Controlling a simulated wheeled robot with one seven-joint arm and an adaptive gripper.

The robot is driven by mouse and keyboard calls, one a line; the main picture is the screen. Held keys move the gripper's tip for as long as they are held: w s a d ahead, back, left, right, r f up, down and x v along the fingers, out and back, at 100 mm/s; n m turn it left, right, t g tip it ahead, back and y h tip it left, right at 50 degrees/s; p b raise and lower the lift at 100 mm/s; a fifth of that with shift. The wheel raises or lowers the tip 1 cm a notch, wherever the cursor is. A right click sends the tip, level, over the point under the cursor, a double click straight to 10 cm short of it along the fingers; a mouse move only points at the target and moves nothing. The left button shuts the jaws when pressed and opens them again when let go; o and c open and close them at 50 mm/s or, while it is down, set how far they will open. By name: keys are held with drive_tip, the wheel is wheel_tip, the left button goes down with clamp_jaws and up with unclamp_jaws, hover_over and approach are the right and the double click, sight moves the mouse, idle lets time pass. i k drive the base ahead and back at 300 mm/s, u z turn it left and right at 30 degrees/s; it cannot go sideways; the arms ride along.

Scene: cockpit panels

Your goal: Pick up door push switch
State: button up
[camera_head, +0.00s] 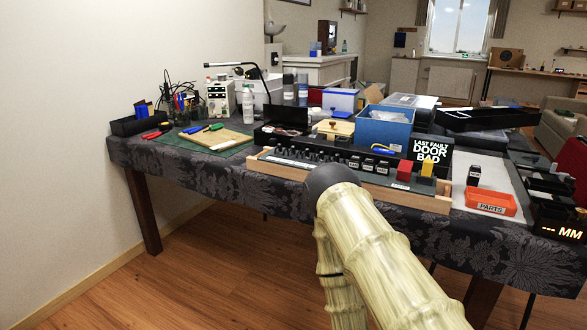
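A long control panel in a wooden frame (425,202) lies along the table's front edge. It carries several small black labelled switches (368,164), a red block (404,170) and a yellow block (428,167). A separate small black piece (473,175) stands right of the panel, beside the orange PARTS tray (490,203). I cannot tell which of these is the door push switch; the labels are too small to read. My pale arm rises in the foreground and covers part of the panel's front. My gripper's fingers do not show.
The table (205,178) has a dark patterned cloth. A black sign reading LAST FAULT DOOR BAD (430,152) and a blue bin (383,128) stand behind the panel. A green mat (170,147) with tools lies at the left. Open floor (190,260) shows in front of the table.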

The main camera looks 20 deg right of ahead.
sight(368, 168)
drive_tip(key=u, duration=1)
drive_tip(key=i, duration=1.6)
drive_tip(key=z, duration=2.5)
